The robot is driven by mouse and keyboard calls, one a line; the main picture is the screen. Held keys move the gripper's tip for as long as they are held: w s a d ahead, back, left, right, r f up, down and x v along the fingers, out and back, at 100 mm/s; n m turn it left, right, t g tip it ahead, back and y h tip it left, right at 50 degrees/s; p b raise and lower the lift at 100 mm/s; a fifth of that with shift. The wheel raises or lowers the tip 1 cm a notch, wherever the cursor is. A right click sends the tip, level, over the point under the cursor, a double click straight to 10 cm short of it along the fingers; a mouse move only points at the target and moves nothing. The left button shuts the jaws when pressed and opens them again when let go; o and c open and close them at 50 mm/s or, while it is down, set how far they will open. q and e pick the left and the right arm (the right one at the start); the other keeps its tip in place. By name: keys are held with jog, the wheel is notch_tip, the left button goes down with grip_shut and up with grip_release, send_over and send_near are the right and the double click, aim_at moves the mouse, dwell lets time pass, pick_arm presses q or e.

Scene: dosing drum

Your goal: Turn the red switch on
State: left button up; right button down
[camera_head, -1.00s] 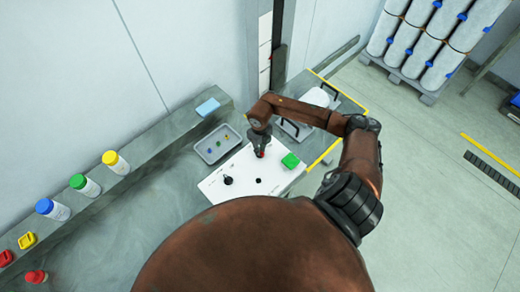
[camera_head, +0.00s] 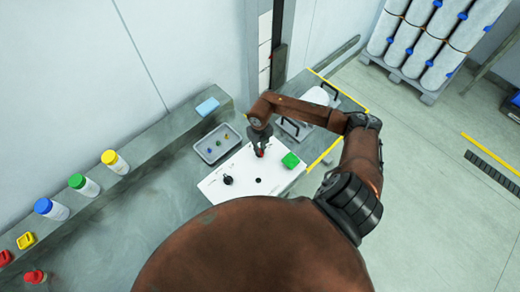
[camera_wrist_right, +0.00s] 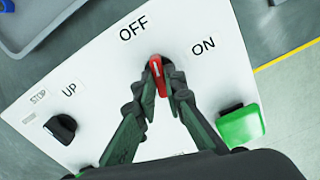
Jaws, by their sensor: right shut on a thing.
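The red switch (camera_wrist_right: 155,76) sits on a white panel (camera_wrist_right: 100,58), below and between the printed words OFF and ON in the right wrist view. My right gripper (camera_wrist_right: 159,88) is shut on it, a finger on each side. The knob's upper end points up, nearer the OFF label than the ON label; its exact setting is hard to tell. In the head view my right gripper (camera_head: 260,147) reaches down onto the panel (camera_head: 215,188) and mostly hides the switch. My left gripper is not in view.
A green button (camera_wrist_right: 240,124) lies to the right of the switch, and a black knob (camera_wrist_right: 60,128) by the words UP and STOP to the left. A grey tray (camera_head: 207,155) with small coloured pieces is behind the panel. Several colour-capped bottles line the ledge at left.

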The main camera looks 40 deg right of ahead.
jog(key=m, duration=0.3)
jog(key=shift+m, duration=0.4)
jog(key=m, duration=0.3)
jog(key=shift+r+m, duration=0.1)
jog(key=shift+m, duration=0.2)
jog(key=m, duration=0.3)
jog(key=shift+w+d+m, duration=0.1)
jog(key=shift+m, duration=2.1)
jog(key=c, duration=2)
grip_release()
jog(key=shift+r, duration=0.1)
notch_tip(320, 180, up, 12)
jog(key=shift+f, duration=0.1)
